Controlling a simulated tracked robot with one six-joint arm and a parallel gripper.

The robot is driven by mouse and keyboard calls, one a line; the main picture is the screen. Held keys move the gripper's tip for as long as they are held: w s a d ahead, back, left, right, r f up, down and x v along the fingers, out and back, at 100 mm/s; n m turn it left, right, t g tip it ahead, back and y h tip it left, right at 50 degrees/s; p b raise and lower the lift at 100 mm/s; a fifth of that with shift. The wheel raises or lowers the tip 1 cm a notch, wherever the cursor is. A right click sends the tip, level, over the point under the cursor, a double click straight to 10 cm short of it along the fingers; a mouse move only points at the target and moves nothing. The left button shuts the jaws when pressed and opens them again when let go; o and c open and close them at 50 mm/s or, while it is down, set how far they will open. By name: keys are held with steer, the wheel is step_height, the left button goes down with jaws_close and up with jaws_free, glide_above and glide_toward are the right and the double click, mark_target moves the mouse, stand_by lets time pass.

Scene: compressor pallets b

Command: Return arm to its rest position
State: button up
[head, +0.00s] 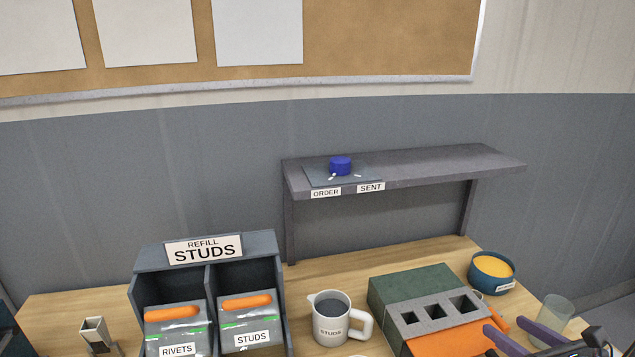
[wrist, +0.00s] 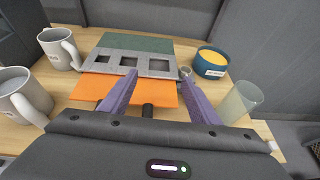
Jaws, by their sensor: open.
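My gripper (wrist: 158,95) shows in the wrist view with its two purple fingers spread apart and nothing between them. In that view it sits over the orange front part of a green block (wrist: 135,43) with a grey plate of square holes (wrist: 130,63). In the head view the purple fingers of my gripper (head: 512,338) show at the lower right, over the orange part (head: 445,338) of the same block. The rest of my arm is mostly cut off by the frame edge.
A STUDS mug (head: 330,322), a bin rack (head: 140,265) with RIVETS and STUDS bags, a blue bowl (head: 481,276) with yellow contents and a clear cup (head: 556,310) stand on the table. A shelf (head: 440,168) behind holds a blue cylinder (head: 340,166). A second mug (wrist: 20,95) is at left.

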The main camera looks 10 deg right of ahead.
steer(key=w+a+n+y, duration=0.1)
steer(key=a+n, duration=0.1)
steer(key=a, duration=0.1)
steer(key=w+a+n+g+y, duration=0.1)
steer(key=a+n, duration=0.1)
steer(key=a, duration=0.2)
steer(key=w+a+n+g+y, duration=0.1)
steer(key=w+a+n, duration=0.1)
steer(key=a, duration=0.1)
steer(key=shift+w+a+r, duration=0.1)
steer(key=shift+a+r, duration=0.2)
steer(key=shift+a, duration=0.1)
steer(key=a+n+g+y, duration=0.2)
steer(key=a+n+g, duration=0.2)
steer(key=a+n, duration=0.6)
steer(key=s+a+r+n+g+h, duration=0.1)
steer(key=a+n, duration=0.4)
steer(key=n, duration=0.5)
steer(key=s+a+r+n+g+h, duration=0.1)
steer(key=s+a+r+n+h, duration=0.2)
steer(key=n, duration=0.7)
steer(key=s+a, duration=0.2)
steer(key=s, duration=0.1)
steer(key=shift+s+a+r+h, duration=0.25)
steer(key=shift+s+r+h, duration=0.05)
steer(key=shift+r+h, duration=0.1)
